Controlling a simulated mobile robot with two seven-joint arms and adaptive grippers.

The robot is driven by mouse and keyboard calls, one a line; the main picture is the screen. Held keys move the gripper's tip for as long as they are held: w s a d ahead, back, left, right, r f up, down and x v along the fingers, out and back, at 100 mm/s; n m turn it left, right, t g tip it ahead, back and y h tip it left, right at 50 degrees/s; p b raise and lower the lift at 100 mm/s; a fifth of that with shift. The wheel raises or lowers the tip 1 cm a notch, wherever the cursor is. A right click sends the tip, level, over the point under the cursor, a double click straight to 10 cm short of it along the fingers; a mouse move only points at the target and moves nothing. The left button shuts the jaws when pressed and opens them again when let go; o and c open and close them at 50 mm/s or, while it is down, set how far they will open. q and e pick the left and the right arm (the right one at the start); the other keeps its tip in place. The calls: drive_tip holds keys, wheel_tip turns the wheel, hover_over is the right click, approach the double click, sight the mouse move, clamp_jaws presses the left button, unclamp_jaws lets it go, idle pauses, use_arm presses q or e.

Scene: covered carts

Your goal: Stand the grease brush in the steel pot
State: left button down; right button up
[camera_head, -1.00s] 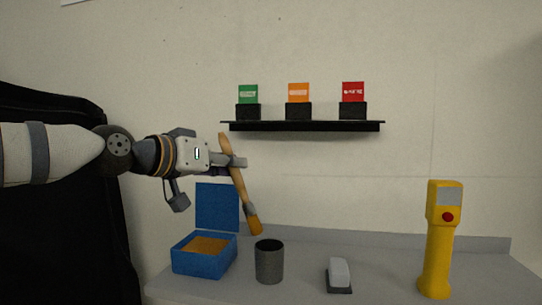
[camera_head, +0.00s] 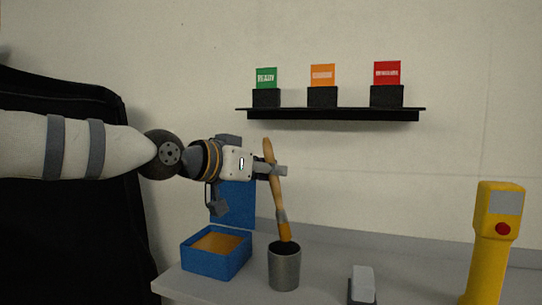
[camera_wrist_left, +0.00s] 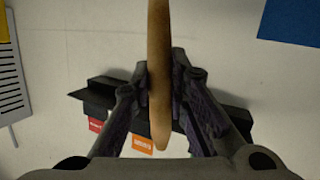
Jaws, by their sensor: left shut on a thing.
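The grease brush (camera_head: 277,187) has a wooden handle and orange bristles. My left gripper (camera_head: 279,170) is shut on its handle, which also shows between the fingers in the left wrist view (camera_wrist_left: 159,75). The brush hangs bristles down, leaning slightly. The steel pot (camera_head: 284,270) is a grey open cylinder standing on the bench. The bristle tip appears right at the pot's mouth; I cannot tell whether it is just above or slightly inside the rim. My right gripper is not in view.
A blue open box (camera_head: 213,262) with its lid up stands left of the pot. A grey-white block on a dark base (camera_head: 362,285) and a yellow device with a red button (camera_head: 490,245) stand to the right. A black wall shelf (camera_head: 330,114) holds three coloured cards.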

use_arm(q)
wheel_tip(320, 180, down, 6)
idle(0.5)
drive_tip(key=c, duration=1.5)
unclamp_jaws()
drive_tip(key=shift+o, duration=0.2)
drive_tip(key=v, duration=1.2)
